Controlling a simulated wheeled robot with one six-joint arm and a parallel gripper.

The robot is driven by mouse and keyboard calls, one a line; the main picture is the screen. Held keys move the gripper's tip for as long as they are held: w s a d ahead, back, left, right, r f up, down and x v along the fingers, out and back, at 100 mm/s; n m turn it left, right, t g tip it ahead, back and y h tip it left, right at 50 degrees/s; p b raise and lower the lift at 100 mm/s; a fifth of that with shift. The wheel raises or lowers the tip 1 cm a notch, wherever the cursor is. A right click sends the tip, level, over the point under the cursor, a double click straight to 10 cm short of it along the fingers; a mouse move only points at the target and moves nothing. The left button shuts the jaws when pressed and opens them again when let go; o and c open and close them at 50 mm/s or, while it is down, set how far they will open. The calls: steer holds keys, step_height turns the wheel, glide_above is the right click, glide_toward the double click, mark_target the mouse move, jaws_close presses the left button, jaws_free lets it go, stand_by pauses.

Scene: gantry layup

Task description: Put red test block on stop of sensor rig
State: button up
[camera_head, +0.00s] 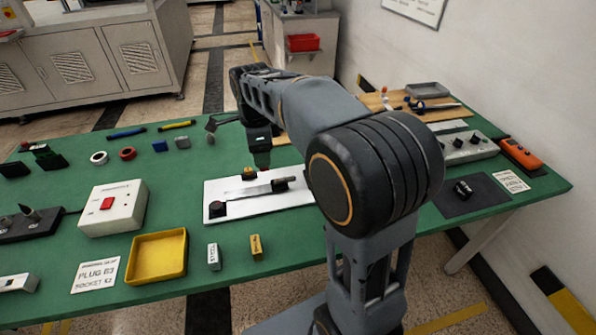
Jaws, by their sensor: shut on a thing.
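The sensor rig is a white plate (262,204) on the green table, left of my arm's big joint. It carries a metal rail (248,192), a dark block with a reddish top (217,208) at its left end, a small yellow and black part (249,174) at the back, and a dark piece (280,185) at the right. I cannot tell which part is the stop. My gripper (262,152) points down above the plate's back edge. It is shut on a small dark reddish block (262,161), apparently the red test block, mostly hidden by the jaws.
A yellow tray (158,280), a grey block (214,257) and a yellow block (256,247) stand in front of the rig. A white box with a red switch (113,208) is at left. Pens and tape rings lie behind.

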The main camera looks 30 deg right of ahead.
steer(key=d+f, duration=0.2)
steer(key=d, duration=0.1)
steer(key=d+f, duration=0.2)
steer(key=d, duration=0.1)
steer(key=d+f+b, duration=0.1)
steer(key=d+f, duration=0.1)
steer(key=d, duration=0.1)
steer(key=shift+d+f, duration=0.3)
steer(key=shift+f, duration=0.1)
steer(key=shift+d+f, duration=0.8)
steer(key=shift+f, duration=0.15)
step_height(320, 180, down, 2)
steer(key=shift+s+f, duration=0.15)
steer(key=shift+c, duration=0.4)
steer(key=shift+s+a+f+b, duration=0.1)
steer(key=shift+s+f+b, duration=0.1)
steer(key=shift+f+b, duration=0.1)
steer(key=shift+f, duration=0.2)
jaws_close()
steer(key=o, duration=1)
jaws_free()
steer(key=shift+w+f, duration=0.1)
steer(key=shift+w, duration=0.15)
steer(key=o, duration=0.3)
